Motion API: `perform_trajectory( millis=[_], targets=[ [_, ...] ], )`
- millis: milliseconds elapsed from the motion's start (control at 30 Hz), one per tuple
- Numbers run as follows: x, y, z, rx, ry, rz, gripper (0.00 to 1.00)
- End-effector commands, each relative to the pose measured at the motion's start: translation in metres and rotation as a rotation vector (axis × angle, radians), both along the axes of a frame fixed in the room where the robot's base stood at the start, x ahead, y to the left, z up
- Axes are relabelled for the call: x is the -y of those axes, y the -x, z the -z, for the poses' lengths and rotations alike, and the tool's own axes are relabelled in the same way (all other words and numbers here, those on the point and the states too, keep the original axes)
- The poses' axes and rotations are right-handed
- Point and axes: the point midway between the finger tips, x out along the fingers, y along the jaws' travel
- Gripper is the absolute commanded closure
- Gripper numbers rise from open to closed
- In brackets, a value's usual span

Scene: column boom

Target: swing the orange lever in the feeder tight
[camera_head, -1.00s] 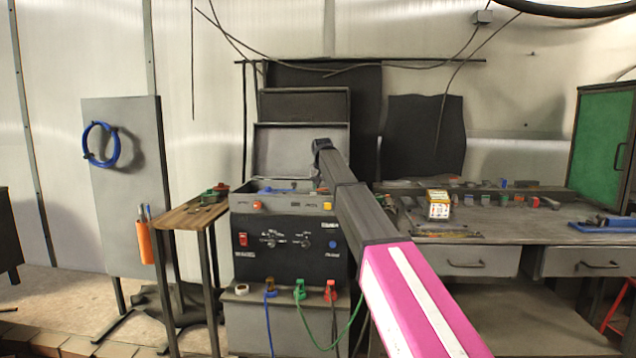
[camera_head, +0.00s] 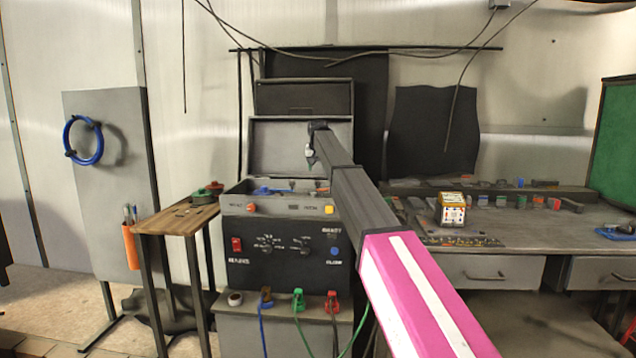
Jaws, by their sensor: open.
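The feeder (camera_head: 290,241) is a grey and black machine in the middle, with its lid (camera_head: 270,147) standing open behind its top compartment. A blue part (camera_head: 265,190) lies in the left of the compartment. I cannot clearly make out the orange lever; the compartment's right part is partly hidden by my arm and the front rim. My gripper (camera_head: 311,160) is small in view, points down in front of the open lid and above the compartment's right half. It is open, and nothing shows between its fingers.
A wooden side table (camera_head: 175,220) with red and green items stands left of the feeder. Cable plugs (camera_head: 298,299) sit on the ledge below the feeder's front. The raised lid bounds the space behind my gripper.

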Motion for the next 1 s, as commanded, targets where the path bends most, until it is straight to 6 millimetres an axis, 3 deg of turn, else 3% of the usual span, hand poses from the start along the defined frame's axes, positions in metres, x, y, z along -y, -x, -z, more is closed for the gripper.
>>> perform_trajectory(
  millis=[200,400,867,1000],
  targets=[
    [-0.001,-0.016,0.038,-0.002,0.0,0.0,0.44],
    [-0.001,-0.026,0.062,-0.001,0.0,0.0,0.44],
    [-0.001,-0.03,0.072,-0.001,0.0,0.0,0.44],
    [-0.002,-0.03,0.072,-0.001,0.0,0.0,0.86]
  ],
)
